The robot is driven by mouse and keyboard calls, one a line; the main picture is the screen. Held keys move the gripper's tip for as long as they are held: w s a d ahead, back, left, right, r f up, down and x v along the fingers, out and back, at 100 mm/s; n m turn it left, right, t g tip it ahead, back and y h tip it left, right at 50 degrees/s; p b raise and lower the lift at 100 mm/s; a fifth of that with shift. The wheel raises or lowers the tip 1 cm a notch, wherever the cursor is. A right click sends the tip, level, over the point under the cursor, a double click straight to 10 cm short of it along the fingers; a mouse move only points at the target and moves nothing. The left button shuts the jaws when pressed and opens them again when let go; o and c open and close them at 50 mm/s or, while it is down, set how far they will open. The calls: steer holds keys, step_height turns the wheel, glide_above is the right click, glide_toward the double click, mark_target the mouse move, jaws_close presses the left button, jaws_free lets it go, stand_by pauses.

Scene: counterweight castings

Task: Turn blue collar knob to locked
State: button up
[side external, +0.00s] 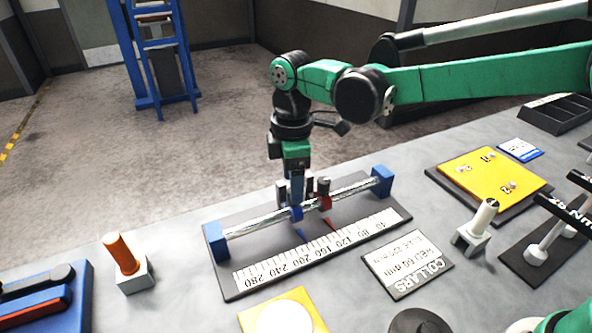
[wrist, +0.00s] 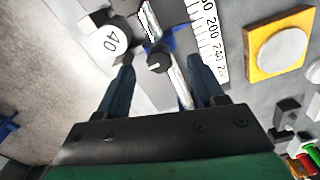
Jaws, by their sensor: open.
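The blue collar (side external: 296,213) sits on a shiny rod (side external: 255,224) between two blue end blocks, with a blue pointer toward the scale. The red collar (side external: 324,202) is just right of it, topped by a dark cylinder. My gripper (side external: 294,199) points down at the blue collar and partly hides it. In the wrist view my gripper (wrist: 160,66) is open, its fingers on either side of a dark round knob (wrist: 159,57) with a pale mark, apart from it. A bit of blue collar (wrist: 181,40) shows beside the knob. I cannot tell the knob's locked position.
A numbered scale (side external: 320,247) runs in front of the rod. A collars sign (side external: 407,264) lies nearby. An orange-handled post (side external: 122,256) stands left, a yellow plate (side external: 487,172) right.

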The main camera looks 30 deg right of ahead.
steer(key=shift+f, duration=0.95)
jaws_close()
